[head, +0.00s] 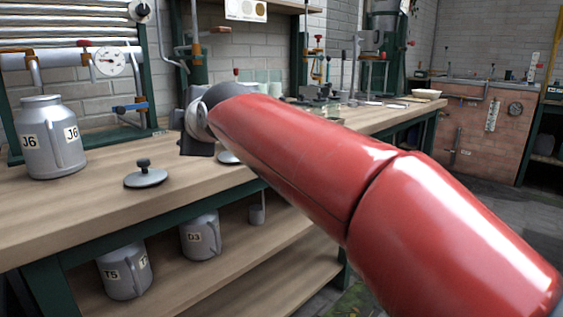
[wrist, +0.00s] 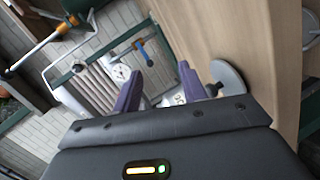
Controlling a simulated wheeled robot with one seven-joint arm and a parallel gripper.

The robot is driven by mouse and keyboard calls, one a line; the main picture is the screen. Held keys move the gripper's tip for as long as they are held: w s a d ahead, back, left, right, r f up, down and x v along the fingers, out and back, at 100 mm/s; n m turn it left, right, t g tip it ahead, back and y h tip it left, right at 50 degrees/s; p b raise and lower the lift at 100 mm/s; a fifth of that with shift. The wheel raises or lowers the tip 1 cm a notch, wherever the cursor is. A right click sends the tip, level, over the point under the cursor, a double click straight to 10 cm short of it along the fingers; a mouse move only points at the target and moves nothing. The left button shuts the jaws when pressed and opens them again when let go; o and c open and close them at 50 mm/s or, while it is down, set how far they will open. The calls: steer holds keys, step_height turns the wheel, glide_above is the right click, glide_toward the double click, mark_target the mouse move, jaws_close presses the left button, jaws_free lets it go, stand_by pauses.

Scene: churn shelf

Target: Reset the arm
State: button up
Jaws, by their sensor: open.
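My gripper (wrist: 161,70) shows in the wrist view with two purple fingers apart and nothing between them that I can see held. It is over the workbench, pointing towards the pipe rack. In the head view my red arm reaches from the lower right to the bench, and the gripper's fingers cannot be made out there. A grey can labelled J6 (head: 48,140) stands upright on the bench at the left. A round grey lid with a black knob (head: 146,176) lies on the bench to its right. A lid (wrist: 229,78) also shows beside the right finger in the wrist view.
The wooden bench top (head: 70,215) is clear at its front left. Cans T5 (head: 124,272) and D3 (head: 200,238) and a small grey cup (head: 257,209) stand on the lower shelf. A pipe rack with a gauge (head: 109,62) stands behind. Tools clutter the far bench end.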

steer(key=s+d+f+m+g+h+b, duration=0.1)
steer(key=s+d+f+m+h+b, duration=0.1)
steer(key=s+d+f+m, duration=0.4)
steer(key=s+d+f+m+g+h+b, duration=0.1)
steer(key=s+d+f+m+h, duration=0.15)
steer(key=d+f, duration=0.65)
steer(key=s+d+f+m+g+h+b, duration=0.1)
steer(key=s+d+f+m+h+b, duration=0.2)
steer(key=d+f, duration=0.45)
steer(key=s+d+f+m+g+h+b, duration=0.1)
steer(key=s+d+f+m+g, duration=0.1)
steer(key=s+d+f+m, duration=0.5)
steer(key=s+d+f+m+g+b, duration=0.1)
steer(key=s+d+f+m, duration=0.3)
steer(key=s+f, duration=0.4)
step_height(320, 180, up, 13)
steer(key=p, duration=1.3)
steer(key=shift+f, duration=0.15)
